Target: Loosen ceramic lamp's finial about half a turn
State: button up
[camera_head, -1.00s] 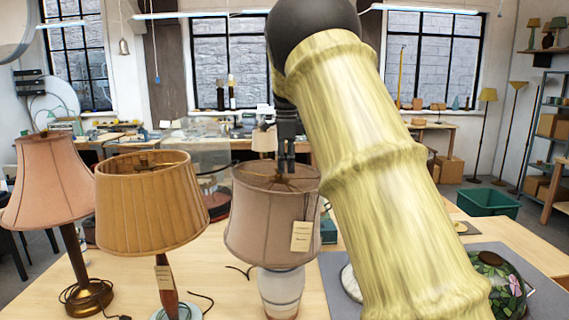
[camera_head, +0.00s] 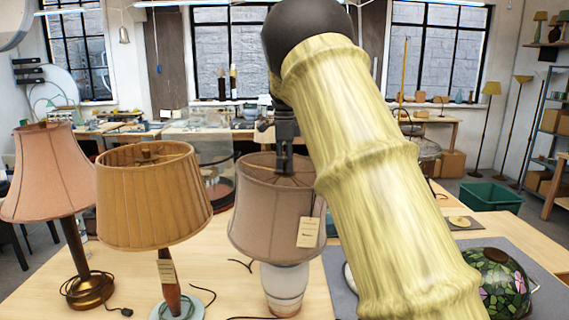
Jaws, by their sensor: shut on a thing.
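The ceramic lamp stands on the wooden table, with a white banded ceramic base (camera_head: 285,286) and a mauve-grey shade (camera_head: 268,215) carrying a paper tag (camera_head: 308,231). My gripper (camera_head: 284,168) points straight down at the top middle of this shade. Its fingers are shut at the finial, which is hidden between them. Thin spokes of the shade's frame show just under the fingertips. My arm crosses the right half of the picture and hides part of the table behind the lamp.
A lamp with a pleated tan shade (camera_head: 150,200) stands close to the left, and a lamp with a pink shade (camera_head: 50,175) farther left. A stained-glass shade (camera_head: 503,284) lies on the grey mat (camera_head: 495,252) at right. Dark cords lie on the table.

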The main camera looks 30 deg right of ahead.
jog(key=shift+s+d, duration=0.1)
jog(key=shift+s, duration=0.2)
grip_shut()
jog(key=shift+w+f, duration=0.1)
jog(key=shift+w, duration=0.1)
jog(key=shift+s+n, duration=0.1)
jog(key=shift+n, duration=0.3)
